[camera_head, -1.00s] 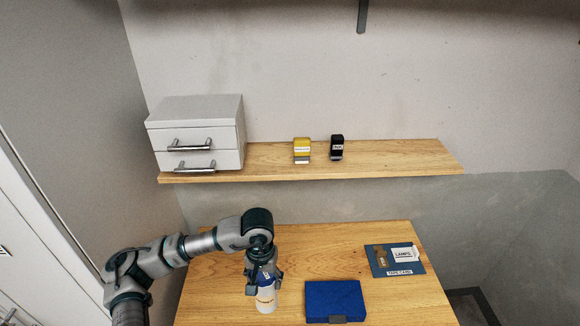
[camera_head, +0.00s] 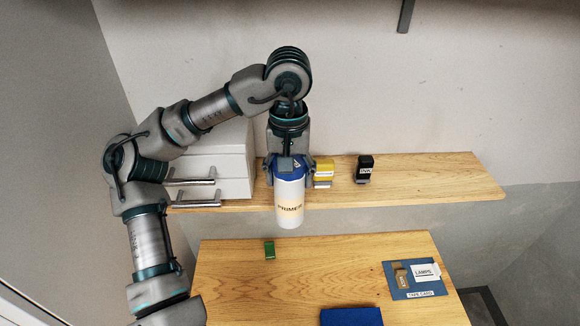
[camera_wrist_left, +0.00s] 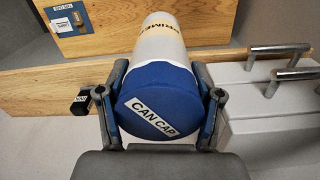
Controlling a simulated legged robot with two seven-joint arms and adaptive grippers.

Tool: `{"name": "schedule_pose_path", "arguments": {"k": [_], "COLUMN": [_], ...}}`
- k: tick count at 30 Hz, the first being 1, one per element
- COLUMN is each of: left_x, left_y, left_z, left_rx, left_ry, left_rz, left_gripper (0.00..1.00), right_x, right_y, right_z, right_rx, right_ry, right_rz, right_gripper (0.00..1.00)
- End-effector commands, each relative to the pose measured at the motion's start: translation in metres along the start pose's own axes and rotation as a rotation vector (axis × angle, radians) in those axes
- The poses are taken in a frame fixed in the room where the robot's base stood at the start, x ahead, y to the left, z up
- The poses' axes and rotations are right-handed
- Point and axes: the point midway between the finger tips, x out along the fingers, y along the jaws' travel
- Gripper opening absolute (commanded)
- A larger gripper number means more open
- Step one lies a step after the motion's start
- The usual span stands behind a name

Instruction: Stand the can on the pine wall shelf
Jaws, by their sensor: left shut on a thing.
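The can (camera_head: 290,209) is white with a PRIMER label and a blue cap. My left gripper (camera_head: 289,168) is shut on its capped upper end and holds it upright in the air, in front of the pine wall shelf (camera_head: 430,178). In the left wrist view the can (camera_wrist_left: 165,45) sits between both fingers of the gripper (camera_wrist_left: 160,100), and its cap reads CAN CAP. The can hides part of the shelf's front edge. My right gripper is not in view.
The shelf's right part is bare.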

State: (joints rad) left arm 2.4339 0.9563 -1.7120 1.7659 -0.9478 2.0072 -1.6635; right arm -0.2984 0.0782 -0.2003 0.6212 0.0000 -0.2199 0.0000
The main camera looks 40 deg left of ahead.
Motion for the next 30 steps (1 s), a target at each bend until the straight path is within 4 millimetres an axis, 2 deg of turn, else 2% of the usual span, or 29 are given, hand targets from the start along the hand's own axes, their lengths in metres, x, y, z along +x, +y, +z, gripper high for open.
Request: {"name": "schedule_pose_path", "arguments": {"k": [5,15,18,26,30], "left_x": [0.0,0.011,0.013,0.016,0.034], "left_y": [-0.001,-0.025,-0.03,-0.034,-0.032], "left_z": [-0.029,-0.121,-0.138,-0.158,-0.155], "left_rx": [-0.004,-0.004,-0.002,-0.001,0.003], "left_ry": [-0.002,-0.004,-0.003,-0.003,-0.004], "left_rz": [-0.003,0.001,0.002,0.002,0.0], "left_gripper": [0.0,0.0,0.0,0.0,0.0], "right_x": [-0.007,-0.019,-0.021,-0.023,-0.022], "right_y": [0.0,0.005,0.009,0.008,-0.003], "right_z": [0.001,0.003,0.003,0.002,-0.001], "right_rx": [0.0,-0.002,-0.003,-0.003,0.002], "right_ry": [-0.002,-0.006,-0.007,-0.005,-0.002], "right_rz": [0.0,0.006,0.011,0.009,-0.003], "right_gripper": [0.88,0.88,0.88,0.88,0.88]}}
